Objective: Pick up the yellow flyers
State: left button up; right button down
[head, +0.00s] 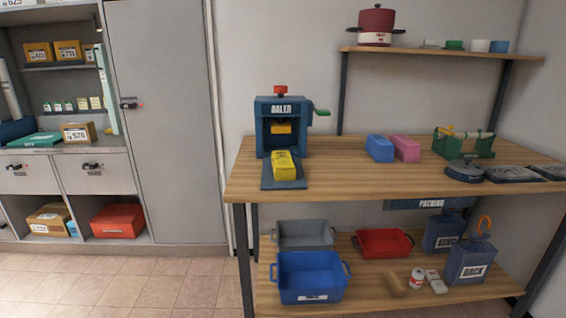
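A yellow bundle (285,165), which looks like the yellow flyers, lies on the dark tray (284,183) at the front of a blue machine (262,125) on the wooden workbench. Another yellow piece (281,128) shows inside the machine's opening. I cannot tell whether it is the same kind of thing. Neither of my grippers is in the head view.
Blue (379,148) and pink (407,148) blocks sit right of the machine, with a green holder (463,144) further right. The bench top (340,171) between has free room. Bins, including a blue one (312,279), stand on the lower shelf. Grey cabinets (165,60) stand left.

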pick_arm(q)
jog(key=shift+o, duration=0.2)
jog(key=shift+a, duration=0.15)
jog(key=o, duration=1)
jog(key=shift+c, duration=0.2)
jog(key=shift+o, duration=0.3)
